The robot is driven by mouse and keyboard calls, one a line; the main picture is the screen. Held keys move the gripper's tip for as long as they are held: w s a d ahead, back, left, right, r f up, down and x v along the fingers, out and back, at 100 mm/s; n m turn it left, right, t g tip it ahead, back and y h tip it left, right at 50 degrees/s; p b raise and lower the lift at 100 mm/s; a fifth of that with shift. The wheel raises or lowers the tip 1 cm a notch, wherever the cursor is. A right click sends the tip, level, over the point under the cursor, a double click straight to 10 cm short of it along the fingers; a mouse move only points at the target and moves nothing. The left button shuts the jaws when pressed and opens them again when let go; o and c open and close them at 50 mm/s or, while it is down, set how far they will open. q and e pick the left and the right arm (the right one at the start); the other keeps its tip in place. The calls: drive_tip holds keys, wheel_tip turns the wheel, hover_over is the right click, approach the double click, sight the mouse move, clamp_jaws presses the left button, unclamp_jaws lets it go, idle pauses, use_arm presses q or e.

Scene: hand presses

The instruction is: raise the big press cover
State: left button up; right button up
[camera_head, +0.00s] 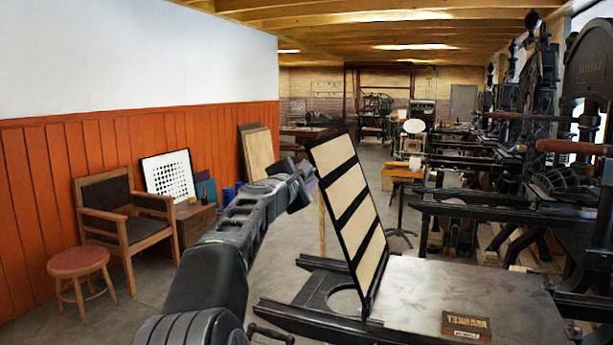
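The big press cover (357,220) is a black frame with cream panels split by dark bars. It stands steeply raised, leaning back to the left, with its lower end at the press bed (420,285). My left arm reaches in from the bottom left. My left gripper (303,174) is at the cover's upper left edge, on its far left side. Its fingers are small and dark here, so I cannot tell whether they are open or shut, or whether they touch the frame. My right gripper is not in view.
A small wooden block with lettering (466,326) lies on the bed's near part. Dark rails (315,308) extend left of the bed. Other iron presses (520,170) stand to the right.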

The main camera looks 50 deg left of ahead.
use_arm(q)
drive_tip(key=shift+o, duration=1.3)
drive_tip(key=shift+b+v, duration=0.3)
drive_tip(key=shift+v, duration=3.6)
